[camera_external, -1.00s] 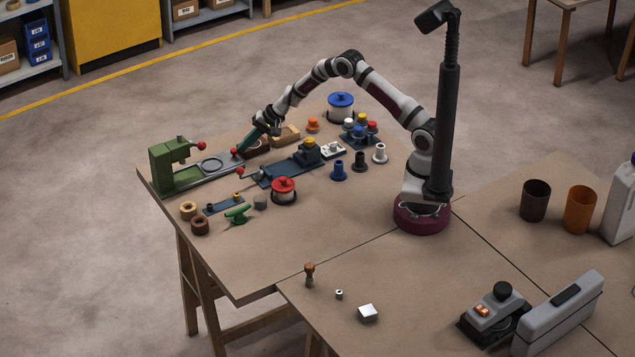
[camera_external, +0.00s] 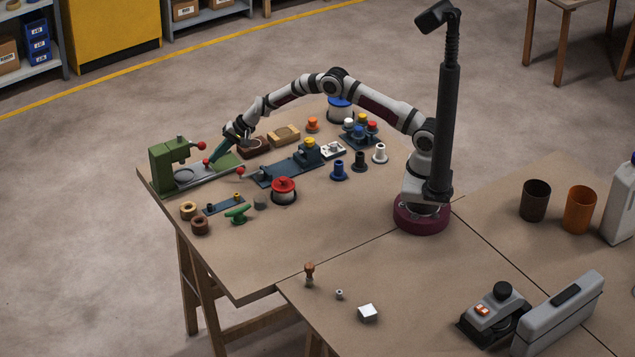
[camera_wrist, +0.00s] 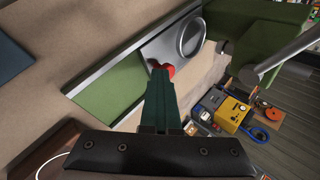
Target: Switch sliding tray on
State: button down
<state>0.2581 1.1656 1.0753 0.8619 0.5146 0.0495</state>
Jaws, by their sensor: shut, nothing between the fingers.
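The green press (camera_external: 165,166) stands at the left end of the table. Its sliding tray, a grey plate with a round dish (camera_external: 183,175), sits on the rails at the press head. The dish also shows in the wrist view (camera_wrist: 190,37), close to the green press head (camera_wrist: 262,35). A red knob (camera_external: 206,161) stands on the tray's right end and appears in the wrist view (camera_wrist: 170,69). My gripper (camera_external: 213,161) is shut and empty. Its dark green fingers (camera_wrist: 162,75) are at the knob, partly covering it; contact looks likely.
A green bed section (camera_wrist: 110,85) is bare beside the tray. A blue slide fixture (camera_external: 285,172) lies in front, with another red knob (camera_external: 239,170). Brown wooden boxes (camera_external: 284,135) lie behind, to the right. The table's left edge is close to the press.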

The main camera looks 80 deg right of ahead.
jog(key=s, duration=0.2)
jog(key=s+d, duration=0.1)
jog(key=shift+s+d+r, duration=0.1)
jog(key=shift+s+r, duration=0.25)
jog(key=shift+r, duration=0.05)
jog(key=v, duration=1)
